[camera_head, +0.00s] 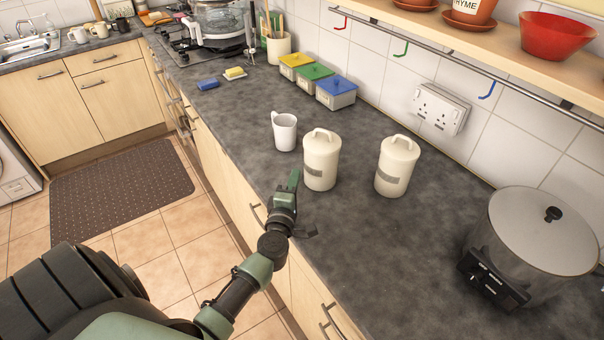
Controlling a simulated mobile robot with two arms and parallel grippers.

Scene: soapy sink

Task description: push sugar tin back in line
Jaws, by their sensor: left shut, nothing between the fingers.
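Two cream lidded tins with looped handles stand upright on the dark worktop (345,225). The left tin (321,165) stands closer to the worktop's front edge; the right tin (397,168) stands nearer the wall. Each has a grey label too small to read, so I cannot tell which is the sugar tin. My left gripper (293,181) is shut and empty, just left of and in front of the left tin, over the worktop's front part. I cannot tell whether it touches the tin. My right gripper is not in view.
A white mug (284,132) stands just behind the left tin. Yellow (296,68), green (314,78) and blue (336,93) lidded boxes line the wall. A large steel pot (535,240) stands at right. A shelf (480,38) overhangs the worktop. Free worktop lies between the tins and the pot.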

